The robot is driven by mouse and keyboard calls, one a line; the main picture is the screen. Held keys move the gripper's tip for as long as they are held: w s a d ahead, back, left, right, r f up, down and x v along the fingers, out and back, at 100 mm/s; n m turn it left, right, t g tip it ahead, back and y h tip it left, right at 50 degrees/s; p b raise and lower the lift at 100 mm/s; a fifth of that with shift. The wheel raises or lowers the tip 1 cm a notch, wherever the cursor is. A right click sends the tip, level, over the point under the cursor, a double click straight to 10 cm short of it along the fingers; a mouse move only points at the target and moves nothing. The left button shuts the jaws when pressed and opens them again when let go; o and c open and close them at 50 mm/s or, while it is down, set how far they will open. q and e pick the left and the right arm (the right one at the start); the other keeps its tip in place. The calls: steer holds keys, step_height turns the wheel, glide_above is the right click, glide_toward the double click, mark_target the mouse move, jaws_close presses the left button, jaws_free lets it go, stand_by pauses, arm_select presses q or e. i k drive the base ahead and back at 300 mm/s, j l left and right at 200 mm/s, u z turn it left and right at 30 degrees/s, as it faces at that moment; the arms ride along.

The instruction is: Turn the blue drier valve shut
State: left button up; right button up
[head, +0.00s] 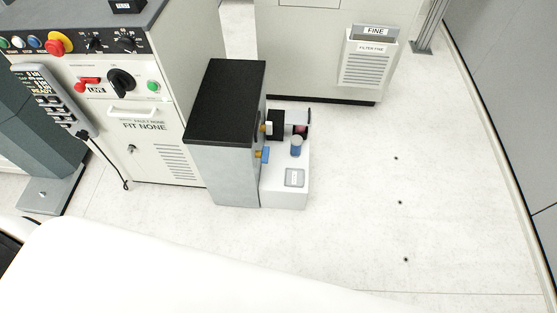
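A small blue handle (265,155) on a brass-coloured fitting projects from the right side of a grey cabinet with a black top (225,105). It looks like the blue drier valve; its exact angle is too small to tell. Just right of it, a blue-topped cylinder (296,146) stands on a low white unit (285,198). Another brass-coloured fitting (267,128) sits above the blue handle, beside a black block (276,124). Neither of my grippers shows in the head view, so their distance from the valve cannot be seen.
A control cabinet (160,150) with switches and a red knob (58,43) stands left of the grey cabinet. A handset (50,98) hangs on it by a cable. A filter cabinet (315,55) stands behind. The floor to the right is clear up to the wall (515,90).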

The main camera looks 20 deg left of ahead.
mark_target(263, 155)
steer(key=l+u, duration=0.65)
steer(key=u, duration=0.25)
steer(key=i+l+u, duration=0.3)
steer(key=l, duration=0.25)
steer(key=i+l+u, duration=0.15)
steer(key=i+l, duration=0.05)
steer(key=l, duration=0.1)
